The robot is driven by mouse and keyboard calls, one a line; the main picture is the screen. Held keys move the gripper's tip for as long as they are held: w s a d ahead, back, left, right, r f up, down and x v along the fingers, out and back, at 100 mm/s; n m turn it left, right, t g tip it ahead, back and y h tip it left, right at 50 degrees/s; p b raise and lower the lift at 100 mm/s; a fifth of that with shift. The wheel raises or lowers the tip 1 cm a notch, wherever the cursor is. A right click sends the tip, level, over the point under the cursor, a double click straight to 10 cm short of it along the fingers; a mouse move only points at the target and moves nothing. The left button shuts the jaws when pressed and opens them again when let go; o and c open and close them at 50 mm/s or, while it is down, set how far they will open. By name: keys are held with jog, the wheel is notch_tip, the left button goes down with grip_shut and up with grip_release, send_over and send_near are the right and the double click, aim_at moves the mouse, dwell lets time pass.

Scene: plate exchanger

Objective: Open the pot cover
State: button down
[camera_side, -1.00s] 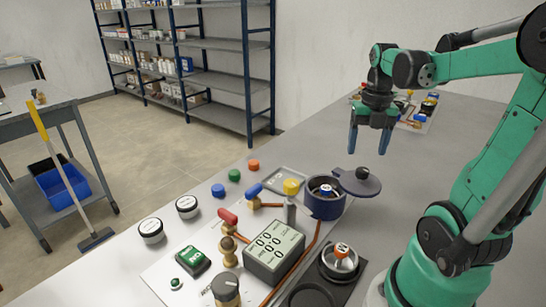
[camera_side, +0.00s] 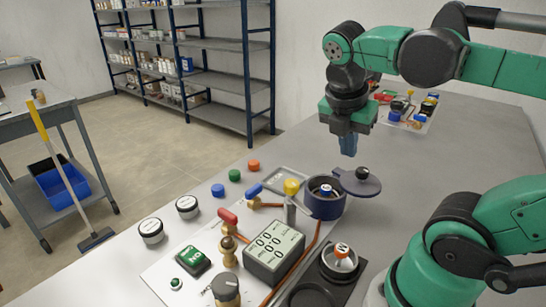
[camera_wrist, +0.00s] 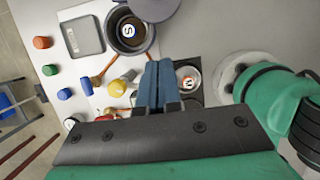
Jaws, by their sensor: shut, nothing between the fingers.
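The dark blue pot (camera_side: 324,205) stands at the far end of the work board. Its round cover (camera_side: 358,185) with a black knob (camera_side: 362,173) is swung out to the right side, leaving the pot mouth uncovered. A small piece marked S shows inside the pot (camera_wrist: 113,43) in the wrist view, where part of the cover (camera_wrist: 153,8) shows at the top edge. My gripper (camera_side: 348,153) hangs above and behind the pot, apart from it. Its blue fingers are together and empty, and they also show in the wrist view (camera_wrist: 158,82).
Coloured buttons line the left.

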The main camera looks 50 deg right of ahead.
send_near(373, 179)
jog(key=a+f, duration=0.1)
jog(key=w+a+f, duration=0.1)
jog(key=f, duration=0.1)
jog(key=a+f, duration=0.2)
jog(key=shift+w+a, duration=0.1)
jog(key=shift+w, duration=0.25)
jog(key=shift+d, duration=0.75)
jog(key=shift+s+d, duration=0.35)
jog(key=shift+d, duration=0.1)
jog(key=shift+s+d, duration=0.35)
jog(key=shift+d, duration=0.45)
jog(key=shift+s+d, duration=0.1)
jog(key=shift+d, duration=1)
jog(key=shift+s, duration=0.1)
